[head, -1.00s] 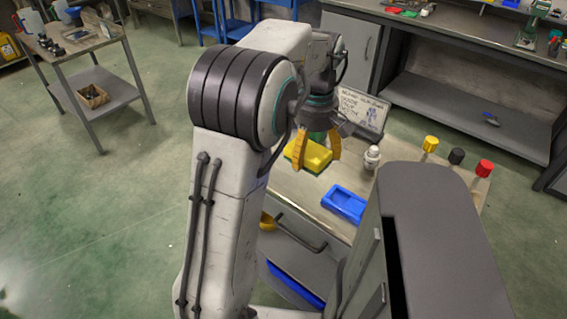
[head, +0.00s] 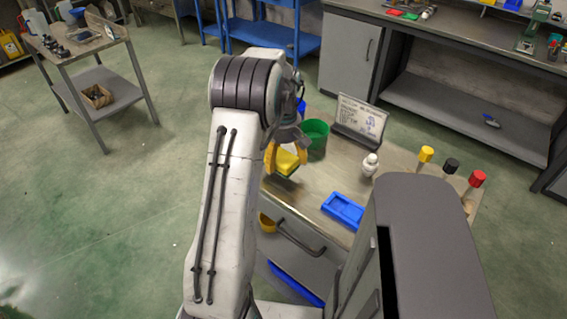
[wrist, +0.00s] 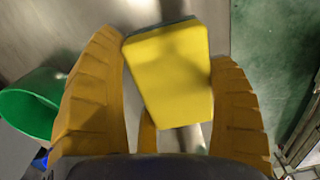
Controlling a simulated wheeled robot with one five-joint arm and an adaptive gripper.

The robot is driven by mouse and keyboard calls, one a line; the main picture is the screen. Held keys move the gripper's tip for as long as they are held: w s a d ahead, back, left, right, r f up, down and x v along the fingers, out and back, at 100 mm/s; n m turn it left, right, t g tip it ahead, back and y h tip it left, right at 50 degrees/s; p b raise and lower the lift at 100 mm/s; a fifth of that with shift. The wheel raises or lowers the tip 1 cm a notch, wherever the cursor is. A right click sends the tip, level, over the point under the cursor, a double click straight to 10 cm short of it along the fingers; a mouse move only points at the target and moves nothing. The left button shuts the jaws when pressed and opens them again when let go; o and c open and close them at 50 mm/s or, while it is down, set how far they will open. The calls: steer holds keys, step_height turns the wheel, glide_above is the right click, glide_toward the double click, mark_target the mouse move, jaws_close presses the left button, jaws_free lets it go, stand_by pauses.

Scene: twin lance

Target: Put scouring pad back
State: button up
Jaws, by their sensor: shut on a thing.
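The scouring pad (head: 286,163) is a yellow sponge block with a dark layer on one face. My gripper (head: 285,160) is shut on it, near the left side of the bench top in the head view. In the wrist view the pad (wrist: 172,75) sits tilted between the yellow fingers of my gripper (wrist: 165,100). A blue tray (head: 343,209) with a recess lies on the bench, to the right of and nearer than my gripper. Whether the pad touches the bench is hard to tell.
A green cup (head: 316,134) stands just behind my gripper; it also shows at the left of the wrist view (wrist: 28,105). A white bottle (head: 369,165), a sign (head: 360,119) and bottles with yellow, black and red caps (head: 451,165) stand farther right. Bench between gripper and tray is clear.

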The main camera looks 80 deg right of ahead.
steer(key=shift+f+p, duration=0.85)
steer(key=shift+f, duration=0.75)
steer(key=shift+f, duration=0.1)
steer(key=o, duration=1)
steer(key=shift+o, duration=0.2)
